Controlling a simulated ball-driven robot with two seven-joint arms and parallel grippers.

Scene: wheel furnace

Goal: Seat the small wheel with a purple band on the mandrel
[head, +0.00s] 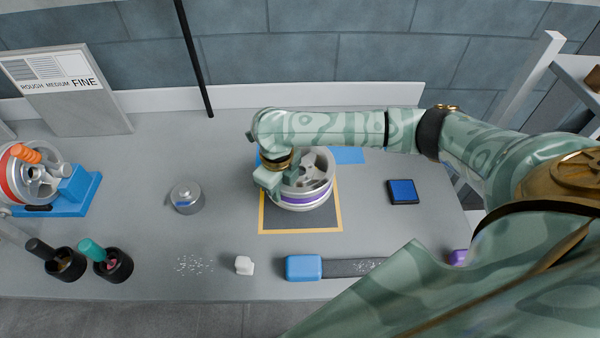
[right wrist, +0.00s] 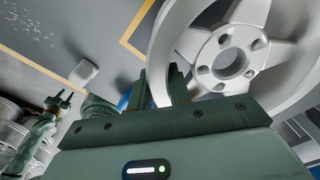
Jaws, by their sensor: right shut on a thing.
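The small wheel with a purple band (head: 308,196) is a silver spoked wheel, upper face showing, over the yellow-edged dark mat. My right gripper (head: 270,180) is shut on its left rim. In the right wrist view the jaws (right wrist: 160,90) grip the rim of the wheel (right wrist: 225,55). I cannot tell whether the wheel touches the mat. A short grey cylinder with a small top knob (head: 186,197) stands to the left; I cannot tell if it is the mandrel. My left gripper (right wrist: 60,103) shows small in the right wrist view, its fingers apart and empty.
A blue stand (head: 85,190) with a red-banded wheel is at the far left. Two dark cups (head: 115,265) with handled tools, a white block (head: 244,265) and a blue-handled tool (head: 303,268) lie along the front. A blue pad (head: 403,191) is right of the mat (head: 330,222).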

